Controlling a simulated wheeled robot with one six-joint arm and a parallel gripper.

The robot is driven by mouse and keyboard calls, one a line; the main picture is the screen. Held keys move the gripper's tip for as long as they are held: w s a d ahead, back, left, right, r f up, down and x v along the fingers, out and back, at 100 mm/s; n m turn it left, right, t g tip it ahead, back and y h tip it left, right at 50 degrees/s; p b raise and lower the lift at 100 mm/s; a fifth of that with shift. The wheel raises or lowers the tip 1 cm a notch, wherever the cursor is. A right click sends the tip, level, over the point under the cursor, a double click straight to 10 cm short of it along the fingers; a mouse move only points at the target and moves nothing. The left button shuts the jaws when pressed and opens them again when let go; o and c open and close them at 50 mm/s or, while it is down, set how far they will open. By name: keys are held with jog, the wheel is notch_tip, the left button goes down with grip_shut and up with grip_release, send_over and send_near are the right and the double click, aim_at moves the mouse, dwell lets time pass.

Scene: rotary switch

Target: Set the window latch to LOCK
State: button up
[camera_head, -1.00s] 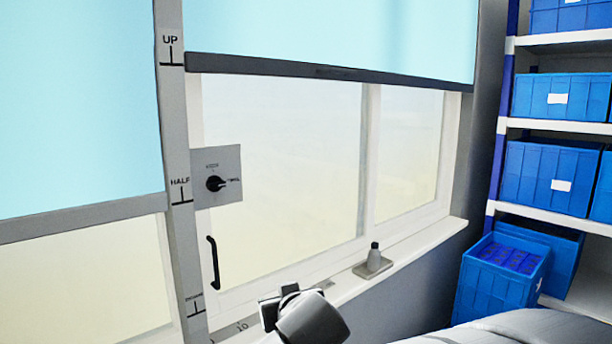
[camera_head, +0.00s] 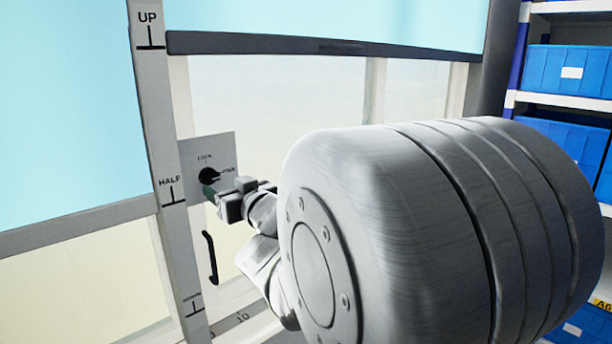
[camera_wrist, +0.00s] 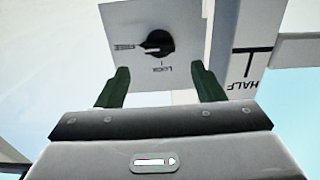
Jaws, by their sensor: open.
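The window latch is a round black knob (camera_head: 209,176) on a grey square plate (camera_head: 222,152) on the window frame. The plate has LOCK printed at its top and another, hard-to-read label at its right. The knob's pointer is turned to the right label, not to LOCK. In the wrist view, which is upside down, the knob (camera_wrist: 160,43) points left, and LOCK lies below it. My gripper (camera_head: 211,193) is at the plate, just below the knob in the head view. In the wrist view my gripper (camera_wrist: 160,68) has its two green fingers apart, empty, with the knob beyond their tips.
A black handle (camera_head: 210,257) is on the frame below the plate. A post (camera_head: 160,130) marked UP and HALF stands to the left of the plate. Blue crates (camera_head: 570,72) fill shelves at the right. My arm hides much of the lower window and sill.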

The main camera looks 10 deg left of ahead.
aim_at(212, 178)
jog(key=x, duration=0.6)
jog(key=shift+w+a+p, duration=0.15)
jog(key=shift+p, duration=0.25)
jog(key=shift+c, duration=0.2)
jog(key=c, duration=0.9)
